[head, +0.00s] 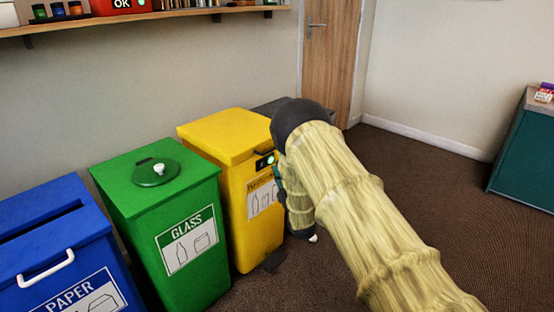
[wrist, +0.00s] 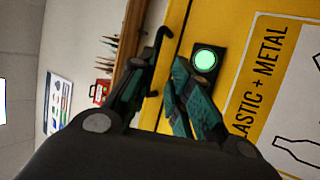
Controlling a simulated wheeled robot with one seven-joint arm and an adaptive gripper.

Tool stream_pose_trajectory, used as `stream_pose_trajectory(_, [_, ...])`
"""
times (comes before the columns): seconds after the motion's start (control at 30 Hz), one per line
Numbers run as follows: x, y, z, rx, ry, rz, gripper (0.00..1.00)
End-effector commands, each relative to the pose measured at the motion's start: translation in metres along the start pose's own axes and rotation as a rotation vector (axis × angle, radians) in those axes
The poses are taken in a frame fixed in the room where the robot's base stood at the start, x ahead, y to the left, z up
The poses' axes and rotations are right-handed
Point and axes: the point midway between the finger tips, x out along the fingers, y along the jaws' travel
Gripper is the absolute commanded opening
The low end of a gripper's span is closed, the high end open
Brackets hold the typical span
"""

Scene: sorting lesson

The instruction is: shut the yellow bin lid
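The yellow bin (head: 230,190) stands right of the green bin, with a plastic-and-metal label on its front. Its lid (head: 222,133) looks down flat on the body in the head view. A green light glows on the front near the top, and shows large in the wrist view (wrist: 205,60). My gripper (wrist: 166,80) is close to the lid's front edge, left of the light in the wrist view. Its fingers are apart with nothing between them. A thin black hooked part (wrist: 162,38) shows by the fingertips. In the head view my arm mostly hides the gripper.
A green glass bin (head: 158,215) and a blue paper bin (head: 60,245) stand to the left. A shelf (head: 150,17) runs along the wall above. A teal cabinet (head: 525,150) is at the right. The carpet between is clear.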

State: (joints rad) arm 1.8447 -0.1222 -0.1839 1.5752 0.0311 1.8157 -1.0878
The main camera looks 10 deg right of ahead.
Motion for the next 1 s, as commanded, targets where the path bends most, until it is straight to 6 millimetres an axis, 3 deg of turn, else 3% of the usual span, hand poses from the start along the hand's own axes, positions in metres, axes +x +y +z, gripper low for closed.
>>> stream_pose_trajectory(0.1, [-0.018, 0.000, 0.001, -0.001, -0.002, -0.002, 0.19])
stream_pose_trajectory(0.3, [-0.035, 0.000, 0.001, -0.001, -0.002, 0.000, 0.19])
stream_pose_trajectory(0.77, [-0.042, -0.002, 0.002, 0.006, -0.008, -0.009, 0.19])
stream_pose_trajectory(0.87, [-0.058, -0.013, 0.009, 0.042, -0.046, -0.067, 0.19])
stream_pose_trajectory(1.0, [-0.110, -0.045, 0.026, 0.161, -0.171, -0.234, 0.19])
